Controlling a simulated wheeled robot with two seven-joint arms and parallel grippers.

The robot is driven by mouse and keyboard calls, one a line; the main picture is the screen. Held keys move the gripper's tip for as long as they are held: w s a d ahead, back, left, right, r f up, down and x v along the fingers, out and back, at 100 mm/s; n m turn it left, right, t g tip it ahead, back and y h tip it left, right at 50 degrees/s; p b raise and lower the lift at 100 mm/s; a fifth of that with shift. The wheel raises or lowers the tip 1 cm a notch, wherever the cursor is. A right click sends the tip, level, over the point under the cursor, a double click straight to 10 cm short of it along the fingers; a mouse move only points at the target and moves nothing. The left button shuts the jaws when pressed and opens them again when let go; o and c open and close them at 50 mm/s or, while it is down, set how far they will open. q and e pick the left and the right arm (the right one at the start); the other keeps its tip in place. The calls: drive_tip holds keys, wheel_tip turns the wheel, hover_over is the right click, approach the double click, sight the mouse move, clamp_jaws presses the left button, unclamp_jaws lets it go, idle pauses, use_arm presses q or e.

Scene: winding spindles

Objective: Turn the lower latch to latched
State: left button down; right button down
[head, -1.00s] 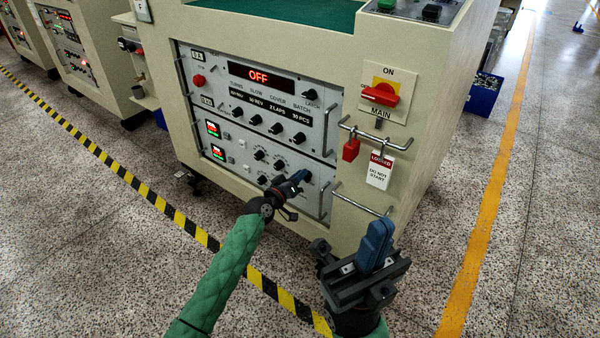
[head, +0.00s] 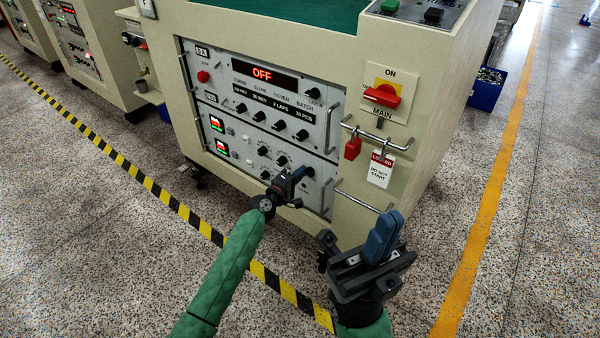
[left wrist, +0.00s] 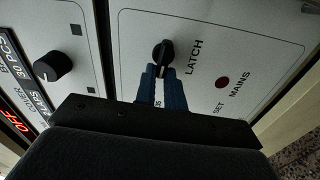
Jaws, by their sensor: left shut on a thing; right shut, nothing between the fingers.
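The lower latch is a small black knob (left wrist: 163,52) beside the word LATCH in the left wrist view. It sits at the right of the lower grey panel (head: 240,163). My left gripper (head: 304,172) reaches it from the front. Its blue fingers (left wrist: 162,82) are shut on the knob in the left wrist view. In the head view the gripper hides most of the knob. My right gripper (head: 384,235) is shut and empty, with blue fingers upright, in front of the cabinet's lower right.
The upper panel has a red OFF display (head: 262,75) and its own latch knob (head: 313,93). Metal handles (head: 331,128) stand out beside the panels. A red main switch (head: 382,95), red padlock (head: 352,149) and hanging tag (head: 380,171) are on the right face.

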use_arm(q)
drive_tip(key=shift+f+n, duration=0.1)
drive_tip(key=shift+n, duration=0.4)
drive_tip(key=c, duration=1.5)
unclamp_jaws()
drive_tip(key=shift+a, duration=0.1)
drive_tip(key=p+v, duration=0.1)
drive_tip(key=v, duration=0.6)
drive_tip(key=shift+s+a, duration=0.2)
drive_tip(key=shift+s, duration=0.1)
